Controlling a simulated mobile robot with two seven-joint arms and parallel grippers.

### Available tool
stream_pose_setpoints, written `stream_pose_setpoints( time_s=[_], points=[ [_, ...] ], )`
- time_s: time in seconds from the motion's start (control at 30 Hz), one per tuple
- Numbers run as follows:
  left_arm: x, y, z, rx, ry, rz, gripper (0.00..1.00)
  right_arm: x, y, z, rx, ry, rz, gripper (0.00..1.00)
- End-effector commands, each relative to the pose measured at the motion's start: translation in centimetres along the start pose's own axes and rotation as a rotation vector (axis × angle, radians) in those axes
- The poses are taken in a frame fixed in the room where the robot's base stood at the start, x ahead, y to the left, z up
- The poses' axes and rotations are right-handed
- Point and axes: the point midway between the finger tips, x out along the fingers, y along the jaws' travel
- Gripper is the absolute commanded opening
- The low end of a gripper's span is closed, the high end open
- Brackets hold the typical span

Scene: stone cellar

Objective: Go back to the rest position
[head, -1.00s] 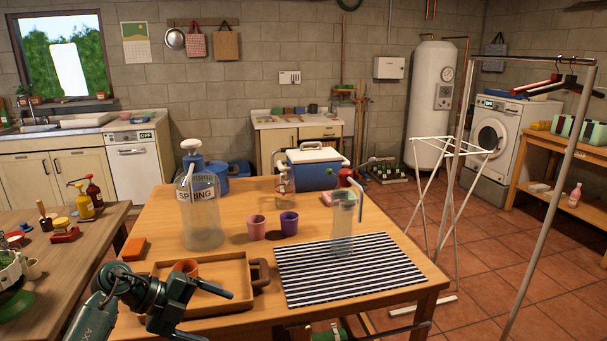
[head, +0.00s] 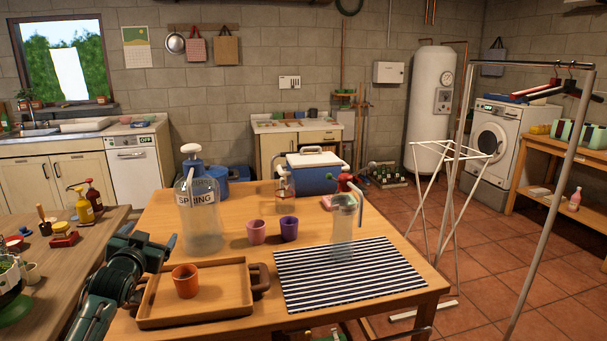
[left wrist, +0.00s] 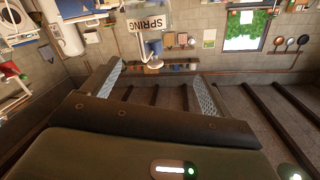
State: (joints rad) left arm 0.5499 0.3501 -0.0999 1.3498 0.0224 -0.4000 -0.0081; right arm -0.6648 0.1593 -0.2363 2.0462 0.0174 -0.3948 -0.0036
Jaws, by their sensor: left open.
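My left gripper (head: 152,243) is open and empty, raised at the left front corner of the wooden table (head: 225,267). In the left wrist view its two fingers stand wide apart with nothing between them (left wrist: 160,88). An orange cup (head: 185,282) stands upright in the wooden tray (head: 225,315), to the right of the gripper and apart from it. My right gripper is not in view.
A side table (head: 70,262) with bottles is at left.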

Motion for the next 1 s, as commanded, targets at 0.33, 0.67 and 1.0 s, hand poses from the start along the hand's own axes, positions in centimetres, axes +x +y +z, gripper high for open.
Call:
stream_pose_setpoints(
  time_s=[0.33,0.67,1.0],
  points=[
    [-9.0,10.9,11.2,-0.009,-0.127,0.178,0.86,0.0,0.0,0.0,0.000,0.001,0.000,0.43],
    [-27.6,21.9,20.7,-0.118,-0.323,0.390,0.86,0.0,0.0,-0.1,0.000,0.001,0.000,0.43],
    [-39.4,25.3,21.9,-0.225,-0.450,0.474,0.86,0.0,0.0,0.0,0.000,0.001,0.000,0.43]
  ],
)
